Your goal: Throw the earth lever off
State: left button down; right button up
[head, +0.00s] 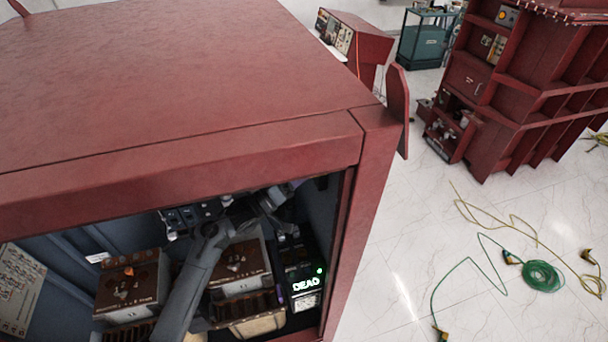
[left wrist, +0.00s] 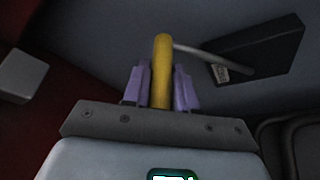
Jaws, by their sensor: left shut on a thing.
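The earth lever shows in the left wrist view as a yellow handle (left wrist: 161,70) on a grey metal rod (left wrist: 213,57). The rod runs right to a dark box (left wrist: 262,48) with a small label, on the cabinet's inner wall. My left gripper (left wrist: 160,85) has its purple fingers on both sides of the yellow handle, shut on it. In the head view my left arm reaches into the red cabinet (head: 190,80); the gripper and lever are hidden at the upper right of the opening. My right gripper is not in view.
Inside the cabinet stand brown-topped units (head: 130,285) and a small panel with a green light, reading DEAD (head: 305,286). The cabinet's roof edge and right post frame the opening closely. Cables, including a green coil (head: 543,276), lie on the white floor to the right.

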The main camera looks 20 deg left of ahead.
pick_arm(q)
jog(key=c, duration=1)
grip_release()
jog(key=shift+r, duration=0.25)
jog(key=shift+o, duration=0.2)
jog(key=shift+f, duration=0.15)
jog(key=shift+f, duration=0.1)
jog(key=shift+s+a+f, duration=0.1)
jog(key=shift+s+a, duration=0.1)
jog(key=b+v, duration=0.2)
jog(key=v, duration=0.8)
jog(key=shift+b, duration=0.35)
jog(key=shift+s, duration=0.1)
